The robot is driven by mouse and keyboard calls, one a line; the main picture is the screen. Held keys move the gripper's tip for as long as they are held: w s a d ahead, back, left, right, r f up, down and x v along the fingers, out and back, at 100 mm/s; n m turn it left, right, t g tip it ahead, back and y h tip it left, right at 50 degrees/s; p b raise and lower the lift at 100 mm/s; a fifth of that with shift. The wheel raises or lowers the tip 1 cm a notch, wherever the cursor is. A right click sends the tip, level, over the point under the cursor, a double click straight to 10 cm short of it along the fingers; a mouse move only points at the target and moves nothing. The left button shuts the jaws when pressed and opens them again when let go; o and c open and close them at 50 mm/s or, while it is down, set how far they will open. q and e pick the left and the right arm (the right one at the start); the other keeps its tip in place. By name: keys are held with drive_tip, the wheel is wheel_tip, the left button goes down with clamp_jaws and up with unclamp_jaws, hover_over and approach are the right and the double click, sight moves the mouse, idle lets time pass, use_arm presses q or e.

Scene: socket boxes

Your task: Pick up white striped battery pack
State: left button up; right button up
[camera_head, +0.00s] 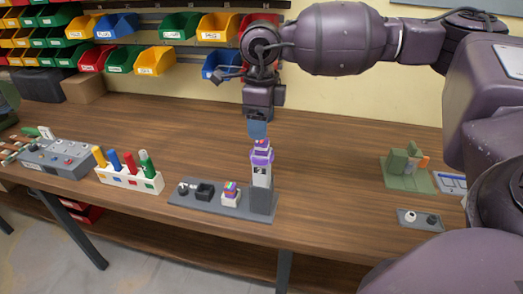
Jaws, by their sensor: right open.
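A grey socket base (210,206) lies near the table's front edge, with an upright grey tower (262,197) at its right end. A white and purple striped piece (262,153) stands upright at the tower's top; it looks like the striped battery pack, though it is small in view. A small white block with a many-coloured top (231,194) sits on the base, left of the tower. My right gripper (259,138) points down just above the striped piece, open. Whether its fingertips touch the piece cannot be told. My left gripper is not in view.
A white holder with coloured pegs (130,177) and a grey box with controls (52,157) stand to the left. A green fixture (407,170) and a small grey plate (420,220) lie to the right. Coloured bins line the back. The table (330,160) between is clear.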

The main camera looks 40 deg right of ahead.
sight(262, 150)
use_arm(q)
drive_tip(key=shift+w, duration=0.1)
use_arm(e)
drive_tip(key=shift+f, duration=2.7)
drive_tip(key=c, duration=0.9)
